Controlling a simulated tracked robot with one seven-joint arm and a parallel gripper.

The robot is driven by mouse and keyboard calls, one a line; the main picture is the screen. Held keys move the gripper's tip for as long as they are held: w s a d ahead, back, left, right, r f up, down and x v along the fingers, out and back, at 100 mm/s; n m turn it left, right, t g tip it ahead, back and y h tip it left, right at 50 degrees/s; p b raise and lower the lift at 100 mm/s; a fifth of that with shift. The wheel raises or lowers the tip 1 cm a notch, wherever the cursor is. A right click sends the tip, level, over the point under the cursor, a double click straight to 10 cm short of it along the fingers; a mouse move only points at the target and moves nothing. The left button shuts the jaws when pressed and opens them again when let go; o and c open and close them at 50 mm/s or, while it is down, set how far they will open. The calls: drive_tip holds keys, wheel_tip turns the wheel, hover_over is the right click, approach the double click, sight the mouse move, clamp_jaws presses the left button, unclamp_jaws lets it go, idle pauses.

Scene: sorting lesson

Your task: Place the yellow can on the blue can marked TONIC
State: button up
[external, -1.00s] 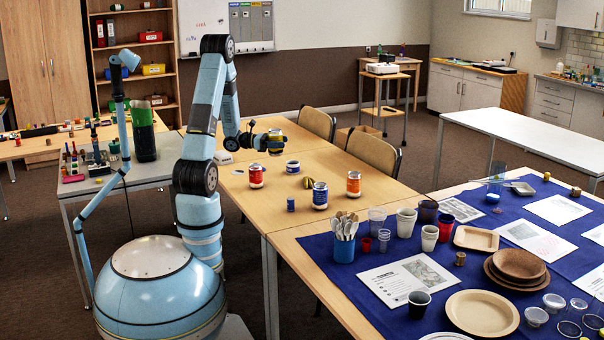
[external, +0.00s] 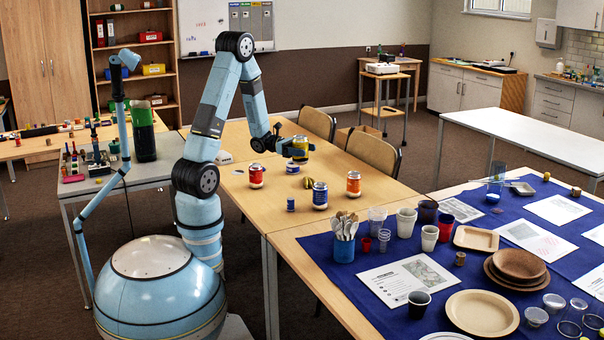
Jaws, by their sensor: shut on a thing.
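My gripper (external: 291,150) is shut on the yellow can (external: 300,144), a yellow can with a dark band. It holds the can upright in the air above the wooden table (external: 225,187). A blue can with a pale label (external: 320,196) stands upright on the table, in front of and a little right of the held can in the picture. The label is too small to read, so I cannot tell if it says TONIC. The two cans are clearly apart.
A red can (external: 256,176) stands left and an orange-red can (external: 353,184) right of the blue can. A short blue and white can (external: 292,167), a small yellow object (external: 308,183) and a small blue cylinder (external: 290,204) are nearby. A cutlery cup (external: 343,248) stands on the blue cloth.

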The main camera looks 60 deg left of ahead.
drive_tip(key=w+f, duration=0.2)
drive_tip(key=w, duration=0.1)
drive_tip(key=w+f, duration=0.5)
drive_tip(key=w, duration=0.1)
drive_tip(key=shift+w+a+f, duration=0.2)
drive_tip(key=shift+a+f, duration=0.05)
drive_tip(key=shift+f, duration=0.1)
drive_tip(key=shift+w+f, duration=0.15)
drive_tip(key=shift+f, duration=1.6)
drive_tip(key=o, duration=1)
drive_tip(key=shift+a, duration=0.1)
